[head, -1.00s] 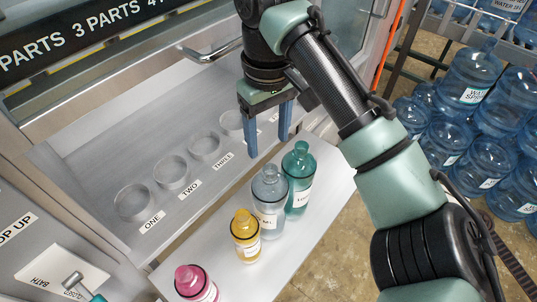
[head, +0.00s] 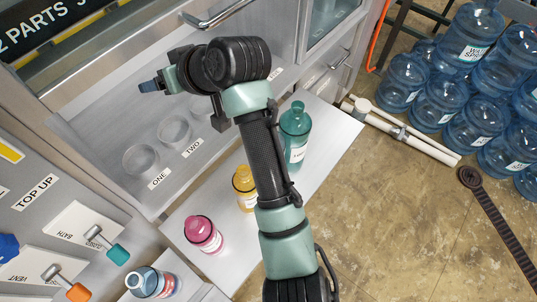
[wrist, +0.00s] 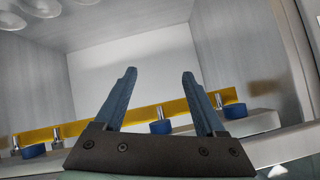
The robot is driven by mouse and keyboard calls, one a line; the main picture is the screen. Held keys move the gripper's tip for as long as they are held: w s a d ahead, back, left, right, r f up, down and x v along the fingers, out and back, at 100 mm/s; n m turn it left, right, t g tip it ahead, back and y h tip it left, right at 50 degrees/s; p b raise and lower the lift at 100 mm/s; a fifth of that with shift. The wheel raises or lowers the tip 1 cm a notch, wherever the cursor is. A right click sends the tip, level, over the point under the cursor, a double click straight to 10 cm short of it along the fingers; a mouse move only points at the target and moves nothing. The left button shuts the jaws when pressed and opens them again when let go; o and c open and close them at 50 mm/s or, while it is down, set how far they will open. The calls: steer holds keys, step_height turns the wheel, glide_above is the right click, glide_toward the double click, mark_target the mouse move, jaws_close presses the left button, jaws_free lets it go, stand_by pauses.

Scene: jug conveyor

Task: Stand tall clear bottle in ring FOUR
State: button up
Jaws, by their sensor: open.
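My gripper (head: 152,86) is in the upper left of the head view, over the back of the ring shelf and pointing left. In the wrist view (wrist: 158,78) its two blue fingers are apart with nothing between them. The tall clear bottle is hidden behind my arm in the head view; earlier it stood between the yellow and teal bottles. Ring ONE (head: 141,160) and ring TWO (head: 175,130) are empty on the shelf. My arm partly covers ring THREE and hides ring FOUR.
The lower ledge (head: 335,138) holds a pink bottle (head: 203,235), a yellow bottle (head: 244,188) and a teal bottle (head: 296,133). A small clear-blue bottle (head: 150,283) stands at lower left, near valve handles (head: 115,252). Water jugs (head: 440,95) stand at the right. A door handle (head: 215,14) is above.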

steer(key=s+d+f+m+t+h+p, duration=0.3)
steer(key=s+d+f+t+h, duration=0.15)
steer(key=d, duration=0.55)
steer(key=s+d+f+m+t+h+p, duration=0.25)
steer(key=s+d+t, duration=0.2)
steer(key=d, duration=0.55)
steer(key=shift+m+g, duration=0.25)
steer(key=shift+g, duration=0.15)
steer(key=x, duration=0.3)
steer(key=p+x, duration=0.1)
steer(key=x, duration=0.2)
steer(key=shift+w+d+f, duration=0.15)
steer(key=shift+w+f, duration=0.15)
steer(key=shift+f, duration=0.05)
steer(key=shift+s+f+p+x, duration=0.1)
steer(key=shift+f+p+x, duration=0.15)
steer(key=shift+x, duration=0.75)
steer(key=shift+s+f+p+x, duration=0.15)
steer(key=shift+p+x, duration=0.15)
steer(key=shift+x, duration=0.65)
steer(key=shift+w+f+p+x, duration=0.1)
steer(key=shift+f+p+x, duration=0.15)
steer(key=shift+x, duration=0.75)
steer(key=shift+d, duration=0.15)
jaws_close()
steer(key=shift+r, duration=0.1)
